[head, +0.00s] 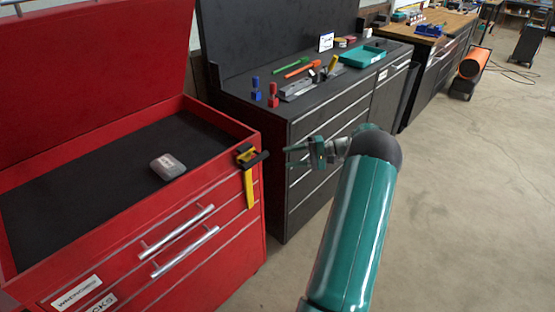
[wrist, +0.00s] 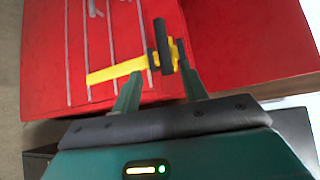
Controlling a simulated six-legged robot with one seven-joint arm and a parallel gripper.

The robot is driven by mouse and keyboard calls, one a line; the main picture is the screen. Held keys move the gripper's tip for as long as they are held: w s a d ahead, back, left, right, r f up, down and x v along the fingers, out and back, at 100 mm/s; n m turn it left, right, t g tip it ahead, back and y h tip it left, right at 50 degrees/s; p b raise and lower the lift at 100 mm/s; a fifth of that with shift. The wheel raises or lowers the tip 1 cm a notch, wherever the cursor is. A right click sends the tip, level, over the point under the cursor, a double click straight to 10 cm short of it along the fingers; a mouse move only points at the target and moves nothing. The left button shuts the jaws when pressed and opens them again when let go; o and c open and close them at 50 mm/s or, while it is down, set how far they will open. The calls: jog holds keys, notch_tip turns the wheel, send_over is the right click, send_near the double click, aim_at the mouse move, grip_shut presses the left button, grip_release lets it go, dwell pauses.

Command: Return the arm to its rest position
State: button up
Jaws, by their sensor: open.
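My gripper (head: 289,157) is open and empty, held in the air just right of the red cart's near corner. In the wrist view my gripper (wrist: 160,66) has its two fingers apart, pointing at the cart. A yellow tool with a black crosspiece (head: 249,183) hangs on the corner of the red tool cart (head: 228,240), its yellow shaft down the outside. The tool also shows in the wrist view (wrist: 118,69), beyond the fingertips. In the head view a gap separates my fingers from it. My arm reaches forward from the bottom of the head view.
The cart's lid stands open, and a small grey object (head: 168,166) lies on its dark top tray. A dark workbench (head: 340,100) behind holds several tools and a teal tray (head: 362,55). An orange heater (head: 473,63) stands farther right. The floor on the right (head: 470,200) is clear.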

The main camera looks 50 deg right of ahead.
jog(key=shift+s+d, duration=0.35)
jog(key=shift+r, duration=0.1)
dwell(0.3)
jog(key=w+a+r+n+g+h, duration=0.2)
jog(key=a+r+g, duration=0.3)
jog(key=a, duration=0.9)
jog(key=w+a+r+n+g+h, duration=0.1)
jog(key=a+r+n+g+h, duration=0.15)
jog(key=a+r, duration=0.8)
jog(key=s+a+n+t+h, duration=0.2)
jog(key=s+a+n+h, duration=0.3)
jog(key=s+a, duration=1.3)
jog(key=a+h, duration=0.2)
jog(key=a, duration=0.1)
jog(key=shift+s+a+r+n, duration=0.2)
jog(key=shift+a+n, duration=0.15)
